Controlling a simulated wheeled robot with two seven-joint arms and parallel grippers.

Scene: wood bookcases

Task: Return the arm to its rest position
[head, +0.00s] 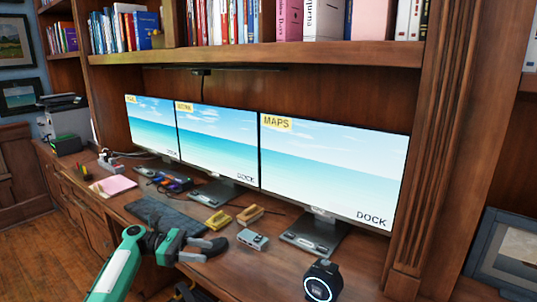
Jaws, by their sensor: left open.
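My left arm (122,262), green, white and dark grey, comes up from the bottom left in the head view. My left gripper (210,250) is at its end, over the front part of the desk. The gripper is just right of and in front of the dark keyboard (163,217) and left of a small grey box-like device (252,239). I cannot tell the exact height of the gripper above the desk. My right gripper is not in view.
Three monitors (330,165) stand along the back of the wooden desk (262,272). Two yellowish items (217,221) lie behind the gripper. A shelf of books (250,57) hangs above. Floor (45,255) shows at lower left.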

